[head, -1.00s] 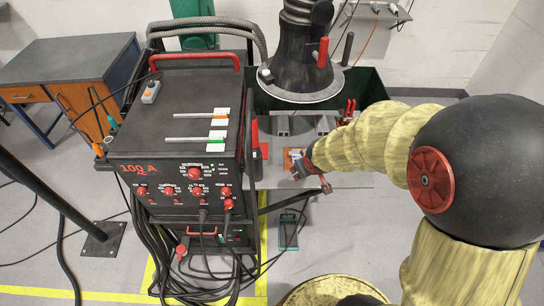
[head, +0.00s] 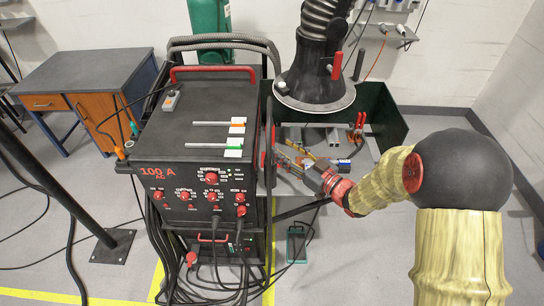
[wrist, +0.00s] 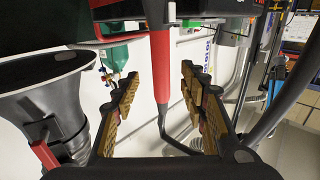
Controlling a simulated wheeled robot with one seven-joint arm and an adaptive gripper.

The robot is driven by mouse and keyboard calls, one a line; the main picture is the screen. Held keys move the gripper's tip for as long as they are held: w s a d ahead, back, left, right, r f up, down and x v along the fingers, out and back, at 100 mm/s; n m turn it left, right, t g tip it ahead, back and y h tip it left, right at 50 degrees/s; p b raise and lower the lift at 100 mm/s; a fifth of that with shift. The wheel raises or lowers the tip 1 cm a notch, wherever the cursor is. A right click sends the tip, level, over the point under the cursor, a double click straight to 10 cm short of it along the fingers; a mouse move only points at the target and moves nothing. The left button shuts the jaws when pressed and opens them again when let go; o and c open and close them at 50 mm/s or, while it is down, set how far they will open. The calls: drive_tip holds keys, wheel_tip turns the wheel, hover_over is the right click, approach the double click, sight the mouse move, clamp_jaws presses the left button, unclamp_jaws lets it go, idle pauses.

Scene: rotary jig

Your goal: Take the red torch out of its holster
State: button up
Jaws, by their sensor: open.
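The red torch (wrist: 160,68) hangs upright in the wrist view, a red handle with a black strip and a dark lower end. Its upper end runs up to a dark body at the top edge; I cannot make out the holster clearly. My gripper (wrist: 161,92) is open, with one padded finger on each side of the torch and visible gaps to both. In the head view my gripper (head: 288,157) is beside the right side of the black welding machine (head: 185,110), where the torch is hard to tell apart.
A dark fume hood (head: 313,80) hangs behind the gripper, with a red handle, and shows large at left in the wrist view. A dark green bench screen (head: 385,115) stands behind a work table with clamps (head: 357,130). Cables hang around the machine's front.

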sight(273, 141)
drive_tip(key=b+x, duration=0.1)
drive_tip(key=x, duration=0.6)
drive_tip(key=shift+c, duration=0.7)
clamp_jaws()
drive_tip(key=shift+r, duration=0.1)
